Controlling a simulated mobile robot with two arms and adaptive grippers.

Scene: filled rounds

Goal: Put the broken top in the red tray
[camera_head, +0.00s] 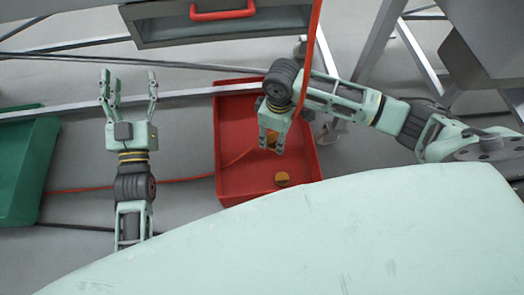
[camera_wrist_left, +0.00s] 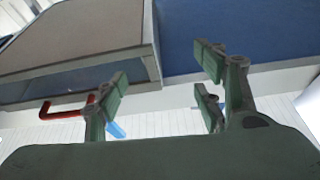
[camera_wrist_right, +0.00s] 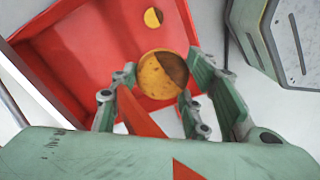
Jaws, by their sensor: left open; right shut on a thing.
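My right gripper (camera_head: 271,150) hangs over the red tray (camera_head: 229,165) and points down. It is shut on a round yellow-orange top (camera_wrist_right: 155,82) with a dark brown patch on its face; this top shows only partly in the head view (camera_head: 272,140). A second round piece (camera_head: 282,179), half yellow and half dark, lies in the tray towards its near right side; it also shows in the right wrist view (camera_wrist_right: 153,17). I cannot tell whether the held top touches the tray floor. My left gripper (camera_head: 128,82) is open and empty, left of the tray.
A green tray (camera_head: 22,165) stands at the far left. A red cable (camera_head: 312,45) hangs by my right gripper and runs across the floor. A grey drawer with a red handle (camera_head: 222,14) is at the top. A pale green surface (camera_head: 330,235) fills the foreground.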

